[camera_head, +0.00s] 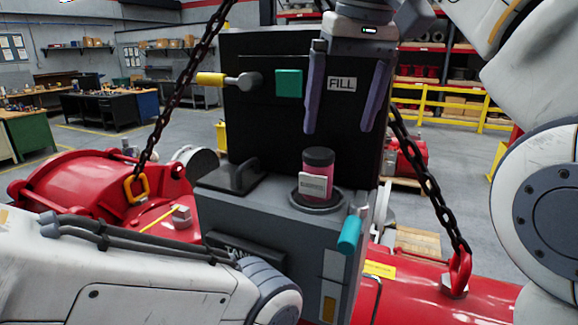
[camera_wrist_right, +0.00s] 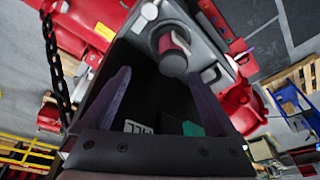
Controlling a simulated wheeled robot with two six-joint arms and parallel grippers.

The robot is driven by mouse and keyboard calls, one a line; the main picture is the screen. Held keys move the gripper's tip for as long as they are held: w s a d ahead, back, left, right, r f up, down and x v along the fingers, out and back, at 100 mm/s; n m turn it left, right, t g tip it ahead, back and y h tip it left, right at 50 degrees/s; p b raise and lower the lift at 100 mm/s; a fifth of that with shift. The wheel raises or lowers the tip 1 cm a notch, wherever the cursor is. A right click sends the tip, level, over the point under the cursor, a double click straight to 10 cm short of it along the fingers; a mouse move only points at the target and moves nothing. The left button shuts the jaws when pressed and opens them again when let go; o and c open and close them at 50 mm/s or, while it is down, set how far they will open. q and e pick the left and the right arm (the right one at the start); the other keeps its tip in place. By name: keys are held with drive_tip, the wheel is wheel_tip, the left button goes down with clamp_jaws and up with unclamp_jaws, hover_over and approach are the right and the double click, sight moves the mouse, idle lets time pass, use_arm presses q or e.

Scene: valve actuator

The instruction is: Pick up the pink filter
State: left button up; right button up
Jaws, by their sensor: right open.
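The pink filter (camera_head: 317,176) is a small upright cylinder with a black cap and a white label. It stands in a round dark socket (camera_head: 315,198) on the grey ledge of the actuator box. In the right wrist view the filter (camera_wrist_right: 174,50) is seen from its cap end, beyond the fingers. My right gripper (camera_head: 343,132) points down with its two purple fingers apart and empty, above the filter and apart from it. Its fingers (camera_wrist_right: 159,84) also show in the right wrist view. My left arm crosses the lower left of the head view; its gripper is not visible.
A black panel marked FILL (camera_head: 342,84) stands behind the right gripper. A yellow-handled lever (camera_head: 212,79), a teal block (camera_head: 289,83) and a teal knob (camera_head: 350,235) stick out. A black lid with a handle (camera_head: 232,177) lies left of the filter. Chains (camera_head: 428,180) flank the box.

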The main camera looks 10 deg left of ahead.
sight(317, 151)
drive_tip(key=shift+s+a+r+n, duration=0.1)
drive_tip(key=shift+s+a+n, duration=0.1)
drive_tip(key=shift+a+n, duration=0.8)
drive_tip(key=b+x, duration=0.1)
drive_tip(key=x, duration=0.2)
drive_tip(key=shift+a+f+b, duration=0.15)
drive_tip(key=shift+f+b, duration=0.2)
drive_tip(key=shift+b, duration=0.05)
drive_tip(key=shift+w+a+f, duration=0.1)
drive_tip(key=shift+w+f, duration=0.1)
drive_tip(key=shift+f, duration=0.3)
drive_tip(key=shift+x, duration=2.55)
use_arm(q)
drive_tip(key=shift+s+a+f+g+y, duration=0.15)
drive_tip(key=shift+a+f, duration=0.4)
drive_tip(key=shift+a, duration=0.05)
drive_tip(key=shift+s+a+f+g+y, duration=0.1)
drive_tip(key=shift+a+f+g+y, duration=0.05)
drive_tip(key=shift+a+f, duration=0.4)
use_arm(e)
drive_tip(key=shift+s, duration=0.15)
clamp_jaws()
